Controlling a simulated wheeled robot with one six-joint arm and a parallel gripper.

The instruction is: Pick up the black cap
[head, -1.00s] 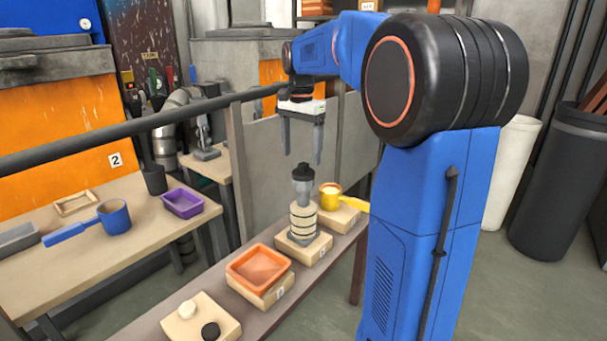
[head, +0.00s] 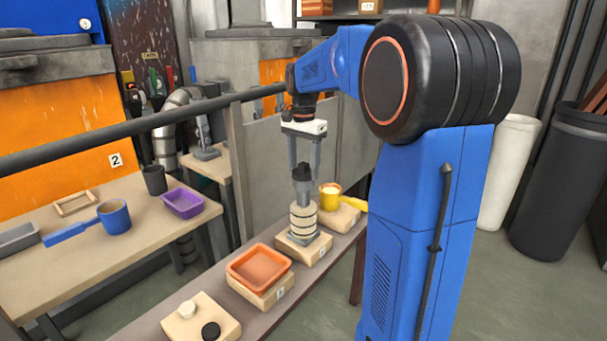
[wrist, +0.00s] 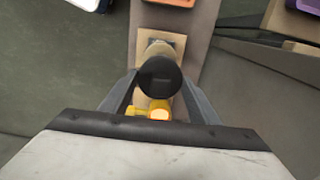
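A black cap-like piece (head: 303,173) tops a stack of pale rings (head: 304,220) that stands upright on a wooden block (head: 303,248). In the wrist view the black piece (wrist: 159,77) is a dark round top in the middle, between the fingers. My gripper (head: 303,176) points down over it, open, with a finger on either side. I cannot tell whether the fingers touch it.
An orange tray (head: 258,268) stands in front of the stack, and a yellow cup (head: 330,198) close behind it. The left table holds a blue pan (head: 113,216), a purple tray (head: 183,204) and a dark cup (head: 154,180).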

